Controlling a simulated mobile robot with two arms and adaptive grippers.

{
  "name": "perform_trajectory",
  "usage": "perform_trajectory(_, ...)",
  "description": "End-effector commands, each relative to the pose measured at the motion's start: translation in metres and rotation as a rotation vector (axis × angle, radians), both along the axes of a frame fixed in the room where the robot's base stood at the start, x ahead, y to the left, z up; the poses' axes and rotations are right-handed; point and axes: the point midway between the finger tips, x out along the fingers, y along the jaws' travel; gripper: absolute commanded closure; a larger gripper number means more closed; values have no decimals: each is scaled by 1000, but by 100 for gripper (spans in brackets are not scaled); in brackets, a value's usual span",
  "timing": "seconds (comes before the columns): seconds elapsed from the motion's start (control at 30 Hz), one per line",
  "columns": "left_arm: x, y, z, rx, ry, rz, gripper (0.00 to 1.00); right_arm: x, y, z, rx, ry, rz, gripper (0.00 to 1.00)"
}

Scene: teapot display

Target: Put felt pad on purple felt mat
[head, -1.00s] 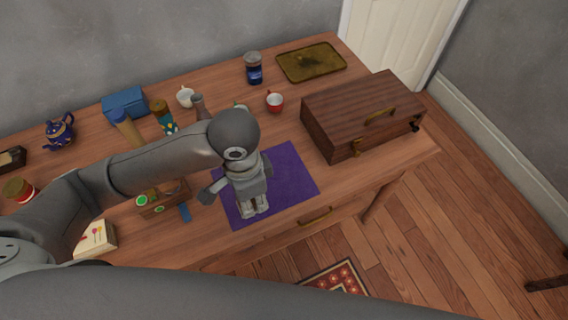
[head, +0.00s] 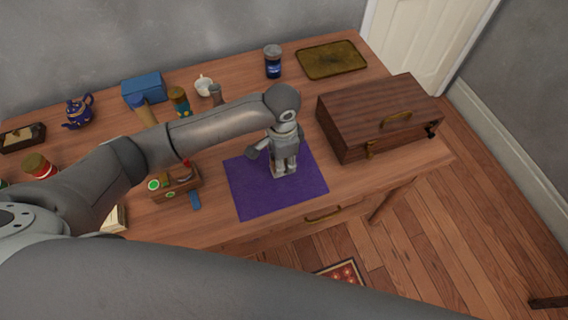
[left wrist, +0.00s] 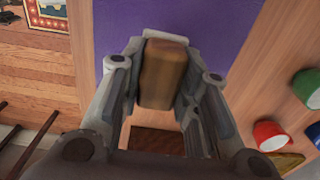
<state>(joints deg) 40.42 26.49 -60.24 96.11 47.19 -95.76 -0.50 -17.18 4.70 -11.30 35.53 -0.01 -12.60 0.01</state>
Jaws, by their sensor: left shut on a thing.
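The purple felt mat (head: 250,190) lies flat near the front edge of the wooden table. My left gripper (head: 284,172) points down over the right back part of the mat. It is shut on a brown block-like piece (left wrist: 162,75), which looks like the felt pad, held between both fingers in the left wrist view. In that view the mat (left wrist: 200,20) lies behind the block. In the head view the fingers mostly hide the block, and I cannot tell whether it touches the mat. My right gripper is not in view.
A wooden case (head: 375,115) stands close to the right of the mat. A small box with green-topped items (head: 178,186) and a blue piece (head: 195,201) lie left of it. A white cup (head: 204,86), a jar (head: 273,62) and a tray (head: 332,60) stand behind.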

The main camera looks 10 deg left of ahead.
Motion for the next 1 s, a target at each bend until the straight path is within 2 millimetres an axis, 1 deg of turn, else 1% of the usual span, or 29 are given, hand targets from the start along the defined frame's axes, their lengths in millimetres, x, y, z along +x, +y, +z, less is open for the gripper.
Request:
perform_trajectory(0.1, 8, -1, -9, -1, 1, 1, 94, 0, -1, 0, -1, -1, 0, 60)
perform_trajectory(0.33, 17, -2, -20, -1, 1, 2, 94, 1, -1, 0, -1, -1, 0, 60)
perform_trajectory(0.4, 15, -2, -33, 0, 4, 1, 94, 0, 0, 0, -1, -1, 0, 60)
perform_trajectory(0.53, 16, -1, -47, 1, 1, 0, 94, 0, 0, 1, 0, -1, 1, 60)
perform_trajectory(0.93, 15, -1, -52, 0, 0, 1, 94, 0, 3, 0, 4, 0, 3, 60)
perform_trajectory(0.97, 16, -1, -52, 0, 0, 1, 68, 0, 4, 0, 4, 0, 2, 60)
perform_trajectory(1.0, 16, -1, -52, -1, -1, 0, 63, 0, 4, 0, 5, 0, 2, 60)
